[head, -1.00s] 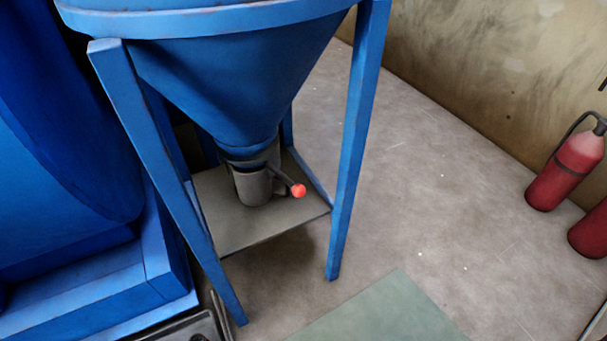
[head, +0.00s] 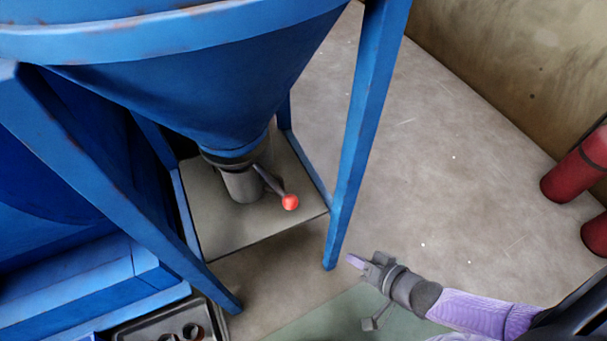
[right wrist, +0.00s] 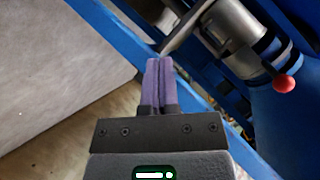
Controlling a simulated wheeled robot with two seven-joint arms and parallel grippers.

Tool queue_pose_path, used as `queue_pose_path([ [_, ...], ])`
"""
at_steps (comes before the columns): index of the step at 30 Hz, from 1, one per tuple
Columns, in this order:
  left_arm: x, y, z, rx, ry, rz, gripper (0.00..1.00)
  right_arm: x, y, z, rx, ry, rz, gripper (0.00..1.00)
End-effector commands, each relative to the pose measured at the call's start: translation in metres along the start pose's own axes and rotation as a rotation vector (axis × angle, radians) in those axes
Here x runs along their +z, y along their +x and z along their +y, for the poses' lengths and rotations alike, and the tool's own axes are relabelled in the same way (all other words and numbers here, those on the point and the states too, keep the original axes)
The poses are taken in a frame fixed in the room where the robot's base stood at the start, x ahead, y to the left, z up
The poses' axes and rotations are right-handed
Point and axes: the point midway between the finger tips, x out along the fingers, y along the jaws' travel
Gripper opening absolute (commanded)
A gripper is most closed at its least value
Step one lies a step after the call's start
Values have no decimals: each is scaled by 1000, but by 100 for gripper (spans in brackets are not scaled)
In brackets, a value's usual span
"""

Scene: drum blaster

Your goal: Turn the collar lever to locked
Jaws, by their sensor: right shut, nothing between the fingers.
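The collar lever (head: 269,181) sticks out from the collar (head: 232,157) at the bottom of the blue hopper and slants down to the right. It ends in a red ball knob (head: 290,202). The knob also shows in the right wrist view (right wrist: 283,83), at the right. My right gripper (head: 354,261) is shut and empty. In the head view it is below and right of the knob, apart from it, outside the front right leg. In the right wrist view its purple fingers (right wrist: 157,65) are together, pointing at the frame. My left gripper is not in view.
The blue front right leg (head: 358,130) stands close to my right gripper. A grey shelf plate (head: 240,230) lies under the hopper spout. A dark tray (head: 160,325) sits at bottom left. Red cylinders (head: 578,170) stand at the far right. Floor to the right is open.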

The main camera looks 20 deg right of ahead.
Motion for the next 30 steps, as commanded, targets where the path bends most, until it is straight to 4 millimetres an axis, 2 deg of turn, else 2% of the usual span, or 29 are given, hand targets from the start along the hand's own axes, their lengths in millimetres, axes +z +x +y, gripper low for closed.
queue_pose_path([
  [1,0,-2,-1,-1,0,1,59,-30,2,-33,-131,101,45,0],
  [3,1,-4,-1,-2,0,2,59,-62,-3,-77,-317,290,74,0],
  [6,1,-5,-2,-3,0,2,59,-89,-16,-116,-491,502,67,0],
  [8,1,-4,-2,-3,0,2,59,-95,-19,-125,-533,565,60,0],
  [11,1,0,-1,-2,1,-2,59,-98,-11,-131,-546,587,60,0],
  [18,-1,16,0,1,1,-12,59,-106,32,-151,-543,584,59,0],
  [24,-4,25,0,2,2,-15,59,-113,58,-166,-541,581,60,0],
  [30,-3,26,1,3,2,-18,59,-116,65,-172,-540,580,60,0],
])
